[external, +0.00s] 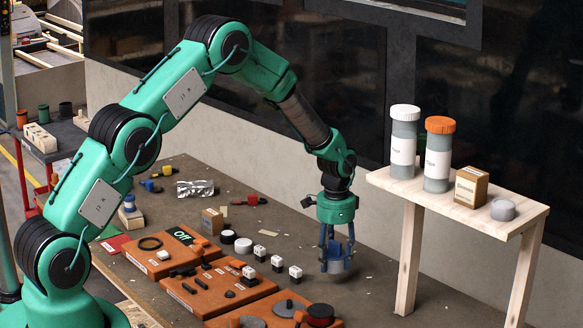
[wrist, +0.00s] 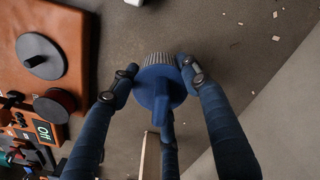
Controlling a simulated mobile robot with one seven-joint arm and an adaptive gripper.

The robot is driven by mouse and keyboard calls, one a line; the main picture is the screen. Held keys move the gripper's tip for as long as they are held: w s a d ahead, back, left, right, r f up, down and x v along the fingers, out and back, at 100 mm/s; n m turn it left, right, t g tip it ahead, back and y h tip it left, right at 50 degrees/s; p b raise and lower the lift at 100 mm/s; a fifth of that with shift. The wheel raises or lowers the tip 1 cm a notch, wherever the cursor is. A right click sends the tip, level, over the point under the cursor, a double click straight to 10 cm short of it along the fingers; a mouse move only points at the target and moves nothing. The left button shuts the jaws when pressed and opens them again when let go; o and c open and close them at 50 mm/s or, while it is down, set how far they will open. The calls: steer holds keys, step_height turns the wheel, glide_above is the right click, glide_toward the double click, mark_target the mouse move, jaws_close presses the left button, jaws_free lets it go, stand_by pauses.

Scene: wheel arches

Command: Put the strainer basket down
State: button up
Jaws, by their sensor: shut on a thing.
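In the external view, my gripper (external: 336,252) points straight down at the right part of the brown table (external: 385,295). The basket shows there as a blue and grey shape (external: 337,266) between the fingertips, very low over the table. I cannot tell whether it touches the surface. The fingers hide part of it.
Orange boards (external: 215,282) with discs and small parts lie to the left of my gripper. Several white-topped pieces (external: 277,263) stand between. A small wooden shelf (external: 463,203) with two jars, a box and a grey puck stands to the right. The table's front right is mostly bare.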

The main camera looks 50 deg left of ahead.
steer(key=w+a+r+n, duration=0.1)
steer(key=w+a, duration=0.1)
steer(key=a, duration=0.6)
steer(key=w+a+r, duration=0.1)
steer(key=w+a, duration=0.2)
steer(key=a, duration=0.5)
step_height(320, 180, up, 2)
steer(key=n+p, duration=0.1)
glide_above(282, 244)
steer(key=shift+r, duration=0.2)
steer(key=shift+f, duration=3.1)
steer(key=shift+f, duration=1.9)
steer(key=shift+s+f, duration=0.1)
steer(key=shift+f, duration=0.1)
